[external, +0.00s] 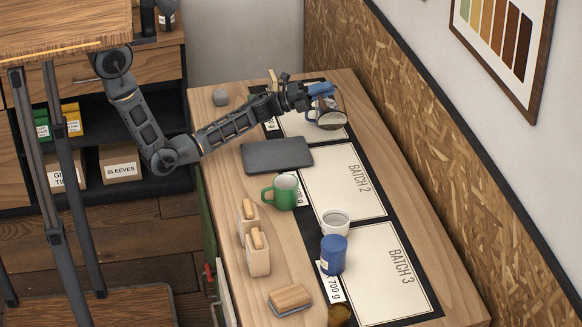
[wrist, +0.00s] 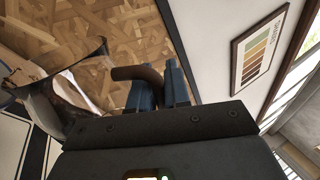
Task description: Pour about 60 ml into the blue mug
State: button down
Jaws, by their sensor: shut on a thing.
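My gripper (external: 318,90) is at the far end of the counter, its blue fingers shut on the brown handle of a clear glass jug (external: 334,108). The wrist view shows the handle between the fingers (wrist: 158,88) and the jug's glass body (wrist: 62,92) at left, with something dark inside. Its tilt is hard to tell.
A green mug (external: 281,193) stands near the middle. A dark flat slab (external: 276,155) lies behind it. Two wooden-topped items (external: 258,256) and a brush-like block (external: 290,297) line the left side. The Batch 2 mat (external: 338,182) is mostly clear. The wall (external: 400,110) bounds the right.

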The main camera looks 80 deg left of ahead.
aim_at(327, 111)
jog(key=d+m, duration=0.1)
jog(key=d+m+h+p, duration=0.1)
jog(key=shift+s+r+m+g, duration=0.1)
jog(key=shift+r+m+g, duration=0.05)
jog(key=shift+m+g, duration=0.2)
jog(key=shift+s+d+f+m+h+b, duration=0.1)
jog(key=shift+d+f+m+h+b, duration=0.15)
jog(key=shift+f+m, duration=0.25)
jog(key=shift+s+d+f+m+h+b, duration=0.1)
jog(key=shift+d+f+m+b, duration=0.05)
jog(key=shift+f+m+b, duration=0.25)
jog(key=shift+d+m+g+h+p, duration=0.25)
jog(key=shift+d+m+g+p, duration=0.1)
jog(key=shift+m, duration=0.4)
jog(key=shift+d+m+g+h+p, duration=0.2)
jog(key=shift+m+g+p, duration=0.1)
jog(key=shift+m, duration=0.4)
jog(key=shift+d+f+m+b, duration=0.3)
jog(key=shift+f+m+b, duration=0.2)
jog(key=shift+f, duration=0.2)
